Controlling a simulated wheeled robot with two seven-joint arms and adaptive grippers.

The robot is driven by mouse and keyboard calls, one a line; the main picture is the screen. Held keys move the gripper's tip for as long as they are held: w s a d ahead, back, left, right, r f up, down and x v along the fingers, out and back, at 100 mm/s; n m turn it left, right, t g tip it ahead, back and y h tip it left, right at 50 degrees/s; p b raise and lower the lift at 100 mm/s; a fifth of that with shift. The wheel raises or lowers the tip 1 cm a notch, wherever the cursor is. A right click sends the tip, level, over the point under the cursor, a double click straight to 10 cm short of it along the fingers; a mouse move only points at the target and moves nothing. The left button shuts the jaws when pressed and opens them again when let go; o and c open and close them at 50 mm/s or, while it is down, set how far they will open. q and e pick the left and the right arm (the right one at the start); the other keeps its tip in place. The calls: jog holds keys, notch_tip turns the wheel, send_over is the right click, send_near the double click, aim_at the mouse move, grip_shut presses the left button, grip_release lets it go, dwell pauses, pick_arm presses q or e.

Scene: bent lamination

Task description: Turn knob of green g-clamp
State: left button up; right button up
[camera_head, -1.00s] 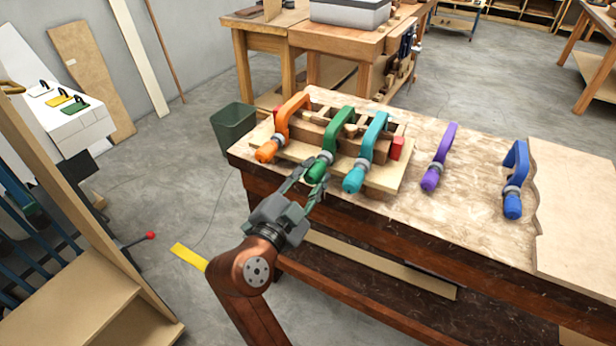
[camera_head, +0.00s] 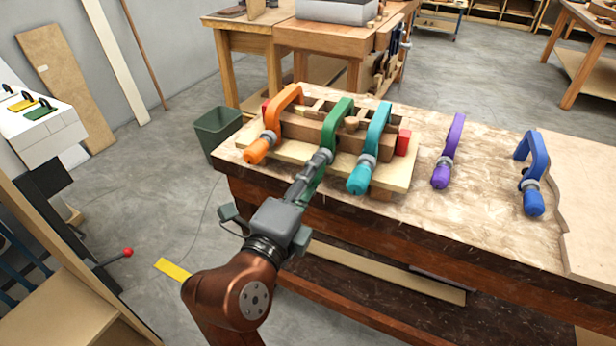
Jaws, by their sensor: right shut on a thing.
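The green g-clamp (camera_head: 338,118) stands in the middle of a row of three clamps on a wooden lamination block. Its green knob (camera_head: 313,184) points towards me and is mostly covered by my fingers. My right gripper (camera_head: 312,174) comes up from below and is shut on that knob. Its fingers are seen edge-on, one in front of the other, so the far finger is hidden. My left gripper is not in view.
An orange clamp (camera_head: 286,97) is left of the green one, a teal clamp (camera_head: 376,130) close to its right. Purple (camera_head: 453,142) and blue (camera_head: 535,155) clamps are farther right on the workbench (camera_head: 480,215). A grey-green bin (camera_head: 217,133) stands left.

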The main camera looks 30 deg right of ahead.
jog(key=m, duration=0.3)
jog(key=shift+d+m, duration=0.1)
jog(key=shift+m, duration=2.1)
jog(key=o, duration=1)
jog(key=shift+w+f, duration=0.1)
jog(key=shift+o, duration=0.8)
jog(key=v, duration=1.2)
